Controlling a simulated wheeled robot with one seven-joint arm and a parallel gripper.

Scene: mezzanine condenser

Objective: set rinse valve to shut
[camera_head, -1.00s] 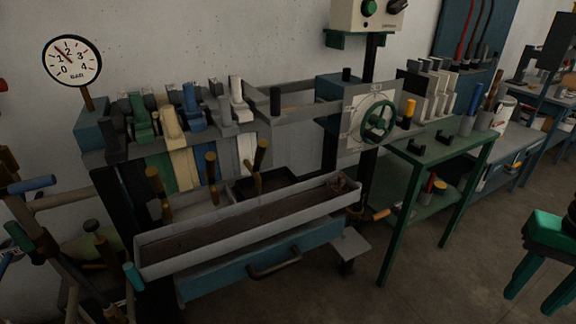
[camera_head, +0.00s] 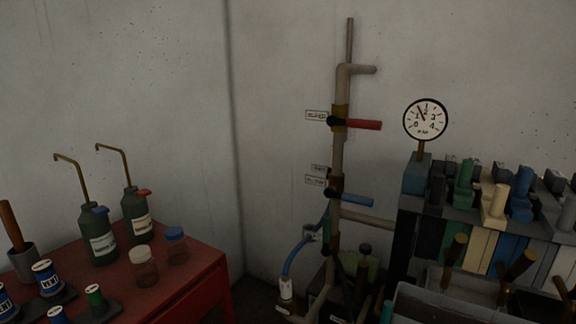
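A vertical pipe (camera_head: 337,155) stands against the wall right of the room corner and carries two lever valves. The upper one has a red lever (camera_head: 363,125) pointing right, across the pipe. The lower one has a blue lever (camera_head: 355,198) also pointing right and slightly down, across the pipe. Small labels sit left of them, one by the red lever (camera_head: 317,115) and two by the blue lever (camera_head: 315,181). Their print is too small to read surely, so I cannot tell which valve is the rinse valve. My gripper is not in view.
A red table (camera_head: 205,262) at left bears dark spouted bottles (camera_head: 98,235), jars and small cans. A dial gauge (camera_head: 425,119) and a row of coloured clamp-like blocks (camera_head: 497,200) stand at right.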

